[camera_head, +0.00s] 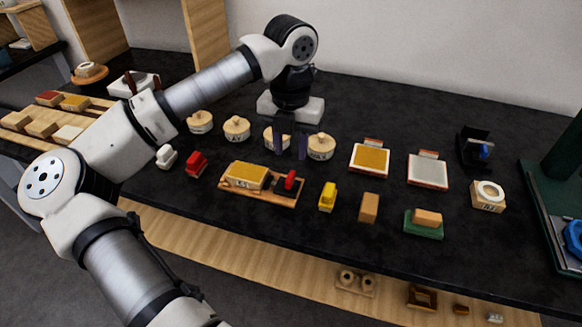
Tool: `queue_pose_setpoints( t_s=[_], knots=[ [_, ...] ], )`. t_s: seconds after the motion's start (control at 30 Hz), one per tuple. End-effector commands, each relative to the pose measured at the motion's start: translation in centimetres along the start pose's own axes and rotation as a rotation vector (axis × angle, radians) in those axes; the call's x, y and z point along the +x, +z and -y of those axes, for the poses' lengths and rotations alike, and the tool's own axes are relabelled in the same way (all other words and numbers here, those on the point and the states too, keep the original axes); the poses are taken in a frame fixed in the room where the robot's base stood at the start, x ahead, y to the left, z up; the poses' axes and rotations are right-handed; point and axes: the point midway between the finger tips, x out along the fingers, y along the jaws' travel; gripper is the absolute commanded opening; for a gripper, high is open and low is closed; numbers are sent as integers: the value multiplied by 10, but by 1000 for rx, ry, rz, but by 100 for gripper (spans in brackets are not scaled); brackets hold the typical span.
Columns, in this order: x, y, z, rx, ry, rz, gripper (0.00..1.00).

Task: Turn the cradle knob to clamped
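A wooden cradle (280,200) lies in the middle of the dark worktop with a gold-topped block (246,176) on its left part. A red knob or lever (290,181) stands on the cradle's right part; its setting is too small to read. My gripper (291,143) hangs pointing down, beyond the cradle in the picture, near the round lidded pots. Its two dark fingers are apart with nothing visible between them. It is not touching the red knob.
Several round wooden pots (236,128) stand behind the cradle. A red block (196,164) is to its left; a yellow piece (327,197) and a tan block (368,207) are to its right. Two flat trays (427,171) lie further right. A green machine (545,225) stands at the right edge.

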Motion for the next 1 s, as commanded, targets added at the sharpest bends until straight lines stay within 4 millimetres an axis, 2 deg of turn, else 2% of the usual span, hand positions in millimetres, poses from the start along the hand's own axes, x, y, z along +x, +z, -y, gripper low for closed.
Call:
queue_pose_setpoints(
  t_s=[0.1, 0.3, 0.5, 0.77, 0.87, 1.0],
  knots=[
    [24, -1, 0, 0, -4, -3, 35],
    [57, 0, 0, -2, -2, -2, 35],
    [72, 0, 0, -2, -1, 0, 35],
    [74, 0, 0, -2, 0, 0, 35],
    [74, 0, 0, -2, 0, 0, 25],
    [74, 0, 0, -2, 0, 0, 7]
  ],
)
